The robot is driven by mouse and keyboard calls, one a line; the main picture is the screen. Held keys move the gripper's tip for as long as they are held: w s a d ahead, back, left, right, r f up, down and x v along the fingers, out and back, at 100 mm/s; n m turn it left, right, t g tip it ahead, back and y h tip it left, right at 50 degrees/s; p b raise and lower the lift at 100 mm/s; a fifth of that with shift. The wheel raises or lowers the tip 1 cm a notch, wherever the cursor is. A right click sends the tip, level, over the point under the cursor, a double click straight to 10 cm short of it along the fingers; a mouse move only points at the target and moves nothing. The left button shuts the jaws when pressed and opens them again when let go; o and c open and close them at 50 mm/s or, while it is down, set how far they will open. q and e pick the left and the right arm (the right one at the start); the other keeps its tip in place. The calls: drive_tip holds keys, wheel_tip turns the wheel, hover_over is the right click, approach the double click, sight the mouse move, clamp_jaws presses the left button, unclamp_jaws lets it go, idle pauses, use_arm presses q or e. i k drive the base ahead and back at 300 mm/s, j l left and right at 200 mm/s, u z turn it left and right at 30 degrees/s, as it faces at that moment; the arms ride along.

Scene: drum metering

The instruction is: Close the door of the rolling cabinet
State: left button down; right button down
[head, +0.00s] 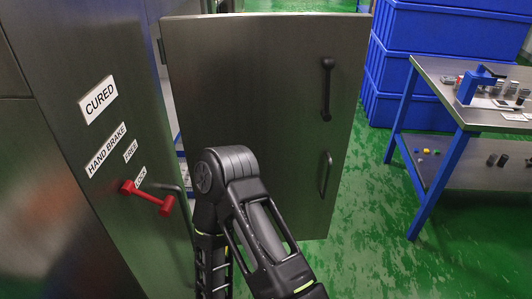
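The cabinet (60,60) is a dark grey metal body on the left, with a sign reading CURED and smaller labels for a hand brake. Its door (250,90) is a flat grey metal panel standing open, swung out from the cabinet. A hinge shows near its upper left edge. The door carries a long dark upper handle (327,88) and a shorter lower handle (325,174) near its right edge. One of my arms is bent in front of the door's lower part and hides some of it. Neither of my grippers shows. Whether the arm touches the door cannot be told.
A red hand brake lever (148,198) sticks out from the cabinet side. Blue crates (425,55) are stacked behind the door to the right. A metal workbench (430,75) with blue legs stands at the right. The green floor (375,225) between door and bench is clear.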

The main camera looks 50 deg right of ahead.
sight(256, 81)
drive_tip(key=j+z, duration=0.1)
drive_tip(key=z, duration=0.35)
drive_tip(key=k+z, duration=0.1)
drive_tip(key=z, duration=0.35)
drive_tip(key=j+z, duration=0.15)
drive_tip(key=z, duration=0.25)
drive_tip(key=k+z, duration=0.1)
drive_tip(key=z, duration=0.35)
